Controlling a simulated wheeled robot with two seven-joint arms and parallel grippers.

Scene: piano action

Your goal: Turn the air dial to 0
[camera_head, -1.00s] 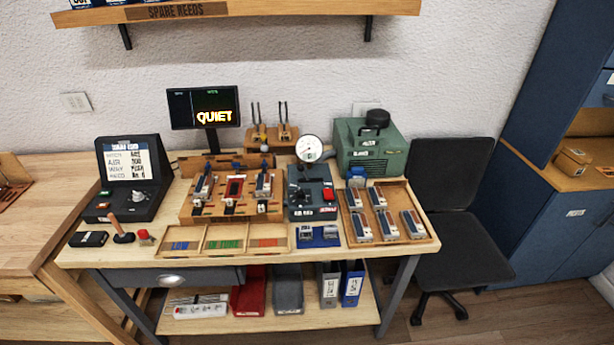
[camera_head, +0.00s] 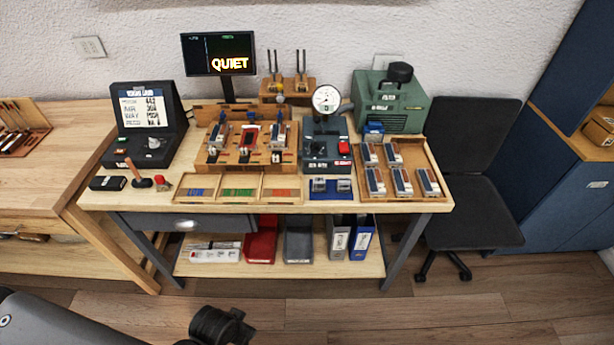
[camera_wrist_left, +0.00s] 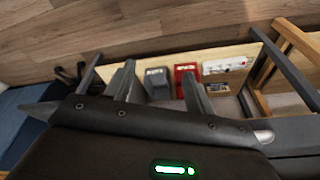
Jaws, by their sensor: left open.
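A dark grey-blue unit (camera_head: 326,145) stands on the workbench with a round white gauge (camera_head: 326,98) on top and a red button (camera_head: 344,147) on its right. Small controls show on its face, but I cannot read an air dial or its setting. A black console (camera_head: 149,125) at the left has a light knob (camera_head: 154,143) below its screen. My left gripper (camera_wrist_left: 160,72) is open and empty in the left wrist view, with the bench's lower shelf beyond it. My left arm enters the head view at bottom left, well short of the bench. My right gripper is out of view.
A monitor (camera_head: 218,54) reads QUIET. A green machine (camera_head: 390,101), a tray (camera_head: 440,197) of several blocks and a wooden fixture (camera_head: 210,157) crowd the benchtop. A black chair (camera_head: 466,190) stands at the right. The floor (camera_head: 400,310) in front is clear.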

